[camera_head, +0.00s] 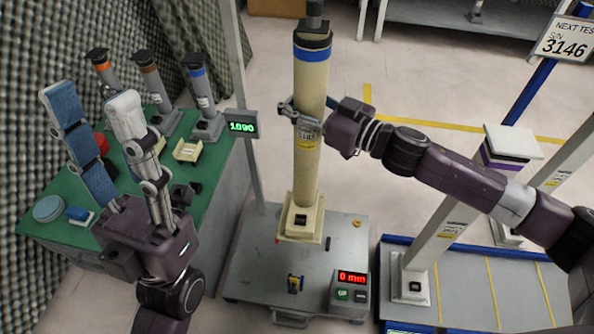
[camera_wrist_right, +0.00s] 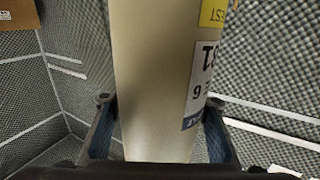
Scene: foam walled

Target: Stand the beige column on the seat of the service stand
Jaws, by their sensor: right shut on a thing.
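The beige column (camera_head: 312,85) stands about upright in the head view, with a black and blue band near its top and a square foot (camera_head: 301,222). My right gripper (camera_head: 308,120) is shut around its middle. In the right wrist view the column (camera_wrist_right: 155,80) is between the two fingers (camera_wrist_right: 158,135), with a label on its right side. The service stand (camera_head: 250,275) is a grey platform below the foot, with a red display reading 0 mm. I cannot tell whether the foot touches it; the seat is not clearly visible. My left gripper (camera_head: 92,98) is open and empty over the green table.
A small display (camera_head: 242,127) reads 1.090. A blue-edged rack (camera_head: 465,290) with other pale columns (camera_head: 440,230) stands at right.

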